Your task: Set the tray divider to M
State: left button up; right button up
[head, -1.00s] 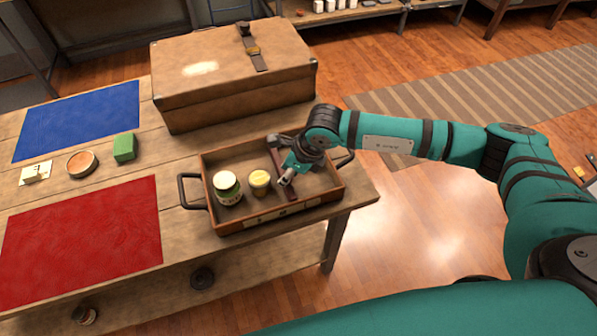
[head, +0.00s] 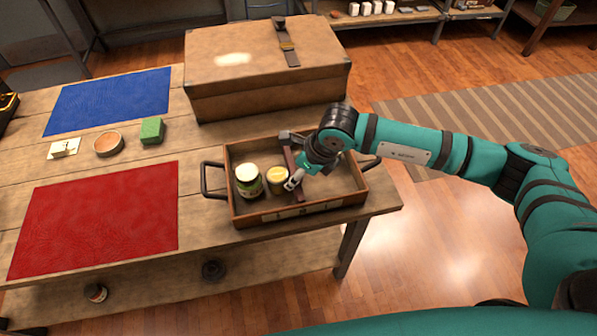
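The wooden tray (head: 237,213) sits near the table's front right corner, with a dark handle at each end. A reddish-brown divider (head: 289,160) runs from back to front inside it. A pale label strip lies along the front wall; its letters are too small to read. A green jar with a cream lid (head: 249,181) and a small yellow-topped jar (head: 278,180) stand left of the divider. My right gripper (head: 293,182) is down in the tray at the divider, its tip close beside the yellow-topped jar. Its finger opening and any grip are unclear. My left gripper is out of view.
A large brown case (head: 265,70) stands right behind the tray. A red mat (head: 95,218), a blue mat (head: 110,100), a green block (head: 152,131), a round tin (head: 108,144) and a small card (head: 64,148) lie to the left. The tray's right part looks empty.

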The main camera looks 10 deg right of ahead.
jog(key=v, duration=1.1)
jog(key=shift+d+r, duration=0.15)
jog(key=shift+r, duration=0.2)
jog(key=shift+s, duration=0.1)
